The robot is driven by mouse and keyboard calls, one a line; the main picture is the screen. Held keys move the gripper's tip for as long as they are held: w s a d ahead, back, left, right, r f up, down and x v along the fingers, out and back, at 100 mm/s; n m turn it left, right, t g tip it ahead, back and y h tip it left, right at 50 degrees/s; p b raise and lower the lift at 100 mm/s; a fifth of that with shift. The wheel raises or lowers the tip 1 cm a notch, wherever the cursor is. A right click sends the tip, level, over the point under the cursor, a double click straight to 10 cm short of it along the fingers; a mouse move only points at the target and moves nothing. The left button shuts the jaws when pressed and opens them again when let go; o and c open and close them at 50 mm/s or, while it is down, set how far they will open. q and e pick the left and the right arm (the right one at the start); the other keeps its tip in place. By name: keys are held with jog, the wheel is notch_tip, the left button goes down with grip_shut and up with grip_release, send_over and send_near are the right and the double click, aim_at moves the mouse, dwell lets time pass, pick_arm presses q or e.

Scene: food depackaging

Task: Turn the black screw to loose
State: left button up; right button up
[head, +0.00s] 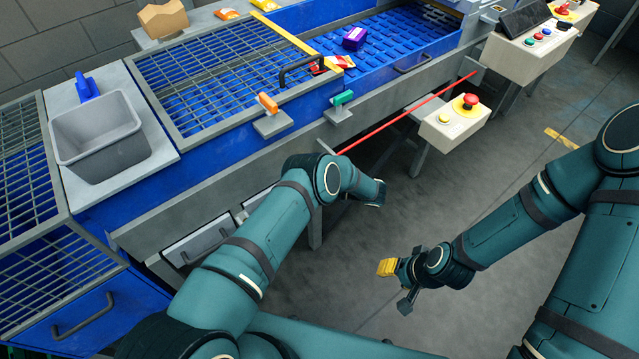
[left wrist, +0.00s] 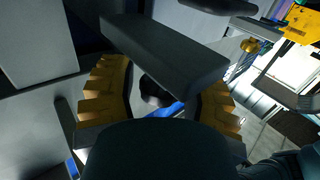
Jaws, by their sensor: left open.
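In the left wrist view my left gripper (left wrist: 159,99) is open, with its yellow ridged finger pads apart. A small dark rounded part, which looks like the black screw (left wrist: 154,91), shows in the gap between the pads. It is partly covered by a dark bar in front, and I cannot tell whether the pads touch it. In the head view my left arm bends down beside the front of the blue machine, and its fingers are hidden. My right gripper (head: 394,270) hangs over the floor, away from the machine. Its yellow pad shows, but its opening is unclear.
The blue machine (head: 215,155) has wire grids and an orange-handled latch (head: 268,103) and a green-handled latch (head: 343,99). A grey bin (head: 100,135) stands at left. A red rod (head: 420,105) runs toward the emergency-stop box (head: 455,122).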

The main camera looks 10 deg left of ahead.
pick_arm(q)
jog(key=d, duration=1.2)
jog(key=shift+w, duration=0.25)
